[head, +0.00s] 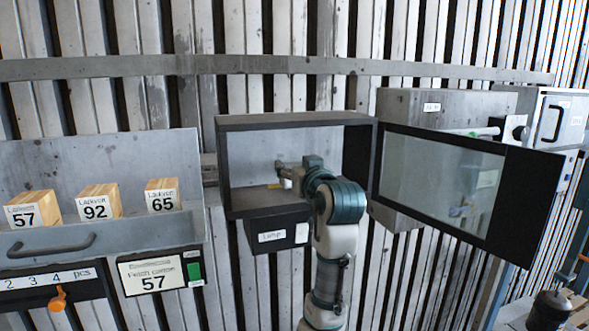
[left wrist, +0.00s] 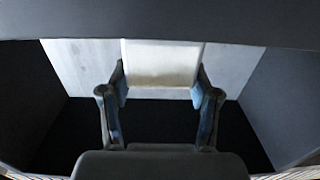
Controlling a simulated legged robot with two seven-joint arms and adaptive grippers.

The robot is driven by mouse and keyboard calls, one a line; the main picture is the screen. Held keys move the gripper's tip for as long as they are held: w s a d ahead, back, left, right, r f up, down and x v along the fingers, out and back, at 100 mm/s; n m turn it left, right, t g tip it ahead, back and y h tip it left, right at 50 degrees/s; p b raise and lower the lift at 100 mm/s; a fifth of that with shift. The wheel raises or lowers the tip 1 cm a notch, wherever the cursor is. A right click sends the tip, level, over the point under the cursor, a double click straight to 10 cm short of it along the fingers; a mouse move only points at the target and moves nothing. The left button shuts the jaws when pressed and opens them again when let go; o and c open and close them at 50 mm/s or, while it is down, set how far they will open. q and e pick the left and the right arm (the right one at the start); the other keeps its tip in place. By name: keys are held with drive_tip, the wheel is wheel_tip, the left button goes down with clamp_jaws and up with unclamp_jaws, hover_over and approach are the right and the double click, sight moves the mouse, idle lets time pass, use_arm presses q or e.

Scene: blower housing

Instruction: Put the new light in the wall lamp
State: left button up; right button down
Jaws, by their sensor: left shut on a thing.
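The wall lamp is a dark open-fronted box (head: 228,165) on the corrugated wall in the head view, with a "Lamp" label on the block below it. Its glass door (head: 430,175) stands open to the right. My left gripper (head: 285,172) is inside the box opening, reached from below. In the left wrist view my left gripper (left wrist: 160,95) is shut on a pale, cream-white light (left wrist: 160,62), held between the fingertips against the grey back. Only a small whitish part of it shows in the head view. Whether it touches a socket cannot be told. My right gripper is not in view.
At left, a grey shelf (head: 100,238) holds wooden blocks labelled 57, 92 and 65 (head: 162,195). Below it are an orange knob (head: 58,298) and a sign reading 57 (head: 152,275). Grey cabinets (head: 560,118) stand behind the open door. A dark cylindrical object (head: 549,312) is at lower right.

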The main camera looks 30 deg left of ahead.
use_arm(q)
drive_tip(key=shift+d+f, duration=0.25)
drive_tip(key=shift+f, duration=0.25)
drive_tip(key=shift+w+d+f, duration=0.1)
drive_tip(key=shift+d+f, duration=0.05)
drive_tip(key=shift+d, duration=0.3)
drive_tip(key=o, duration=0.8)
drive_tip(key=shift+a+f, duration=0.15)
drive_tip(key=o, duration=0.4)
drive_tip(key=shift+a, duration=0.5)
drive_tip(key=shift+d, duration=0.25)
drive_tip(key=b+v, duration=0.4)
drive_tip(key=v, duration=0.8)
drive_tip(key=shift+d, duration=0.15)
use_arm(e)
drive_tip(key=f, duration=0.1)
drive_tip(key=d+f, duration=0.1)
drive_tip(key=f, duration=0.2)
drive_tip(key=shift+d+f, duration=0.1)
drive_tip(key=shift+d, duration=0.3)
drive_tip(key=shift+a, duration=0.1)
